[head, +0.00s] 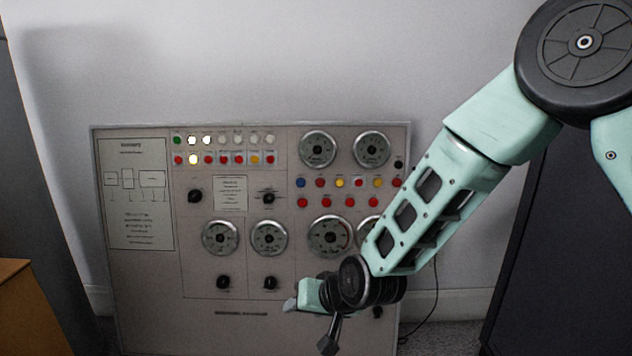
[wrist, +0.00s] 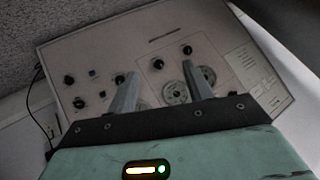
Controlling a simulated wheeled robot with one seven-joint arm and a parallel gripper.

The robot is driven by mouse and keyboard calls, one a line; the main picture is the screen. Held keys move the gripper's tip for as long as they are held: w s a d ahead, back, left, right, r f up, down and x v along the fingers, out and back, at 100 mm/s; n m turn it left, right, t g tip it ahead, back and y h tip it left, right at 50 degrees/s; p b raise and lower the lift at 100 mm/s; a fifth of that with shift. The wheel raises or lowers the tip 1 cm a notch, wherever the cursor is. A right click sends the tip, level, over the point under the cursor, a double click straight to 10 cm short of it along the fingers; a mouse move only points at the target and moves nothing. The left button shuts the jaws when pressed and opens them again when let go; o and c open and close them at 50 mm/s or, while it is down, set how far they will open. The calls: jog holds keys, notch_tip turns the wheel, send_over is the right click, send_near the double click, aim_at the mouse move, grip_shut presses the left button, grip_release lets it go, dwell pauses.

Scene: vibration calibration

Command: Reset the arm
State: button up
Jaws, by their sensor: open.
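My mint-green arm (head: 440,200) reaches down from the upper right in the head view. It passes in front of the lower right part of a grey control panel (head: 150,290). My gripper (head: 308,325) is at the arm's lower end, in front of the panel's lower middle. In the wrist view my gripper (wrist: 160,76) shows two grey fingers spread apart, with nothing between them. The panel (wrist: 125,55) appears turned around beyond the fingers. Whether the fingers touch the panel cannot be told. The arm hides part of a lower right dial (head: 368,230).
The panel carries round dials (head: 318,149), black knobs (head: 223,282) and rows of coloured buttons and lamps (head: 224,159), a few lit. A dark cabinet (head: 560,240) stands at the right and a wooden box (head: 28,310) at the lower left. A cable (head: 434,300) hangs right of the panel.

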jog(key=s+d+r+n+g+h, duration=0.2)
jog(key=s+d+r, duration=0.25)
jog(key=s, duration=0.45)
jog(key=s+d+r+n+g+h+p, duration=0.1)
jog(key=s+d+r+n+g, duration=0.15)
jog(key=s+d, duration=0.5)
jog(key=s+d+r+n+g+h, duration=0.2)
jog(key=s+d+r, duration=0.25)
jog(key=s, duration=0.65)
notch_tip(320, 180, up, 38)
jog(key=p, duration=3.8)
jog(key=shift+a, duration=0.35)
